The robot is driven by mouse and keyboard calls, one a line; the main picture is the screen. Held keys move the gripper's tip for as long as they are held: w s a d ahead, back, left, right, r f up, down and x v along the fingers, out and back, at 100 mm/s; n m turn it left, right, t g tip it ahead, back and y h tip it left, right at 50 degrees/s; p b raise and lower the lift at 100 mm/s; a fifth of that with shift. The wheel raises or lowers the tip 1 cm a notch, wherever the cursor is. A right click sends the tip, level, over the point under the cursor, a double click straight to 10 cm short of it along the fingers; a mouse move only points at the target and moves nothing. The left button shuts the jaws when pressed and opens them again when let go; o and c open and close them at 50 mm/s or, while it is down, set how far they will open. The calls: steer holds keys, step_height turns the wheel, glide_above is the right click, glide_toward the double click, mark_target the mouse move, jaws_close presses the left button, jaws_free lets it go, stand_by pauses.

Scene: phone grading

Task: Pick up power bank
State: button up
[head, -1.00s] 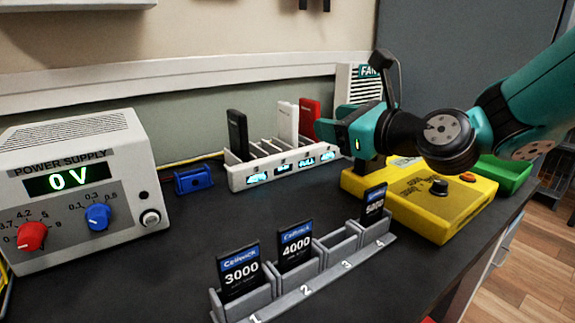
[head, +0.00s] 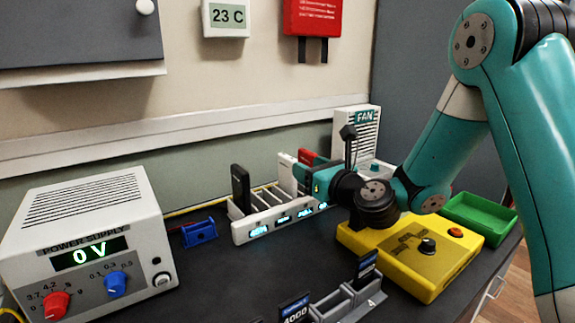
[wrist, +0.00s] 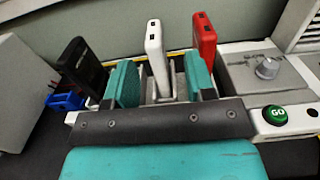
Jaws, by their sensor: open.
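Three power banks stand upright in a white slotted rack (head: 240,232) with lit displays: a black one (head: 240,188), a white one (head: 286,174) and a red one (head: 306,156). In the wrist view the black one (wrist: 82,66) is left, the white one (wrist: 156,52) central and the red one (wrist: 205,40) right. My gripper (wrist: 158,66) is open, its teal fingers on either side of the white power bank with gaps visible. In the head view my gripper (head: 308,180) is at the rack's right part, partly hiding the red power bank.
A yellow box (head: 400,262) with a knob and a green bin (head: 480,218) lie to the right. A fan unit (head: 352,135) stands behind. A power supply (head: 85,235) and a blue holder (head: 198,232) are left. A grey battery tray (head: 350,300) is in front.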

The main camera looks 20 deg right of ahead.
mark_target(287, 156)
steer(key=p+x, duration=0.6)
steer(key=x, duration=0.1)
steer(key=shift+s+a+r, duration=0.1)
steer(key=shift+a+r, duration=0.05)
steer(key=shift+a, duration=0.25)
steer(key=shift+w+a+f, duration=0.1)
steer(key=shift+w+f, duration=0.15)
steer(key=shift+w, duration=0.1)
jaws_close()
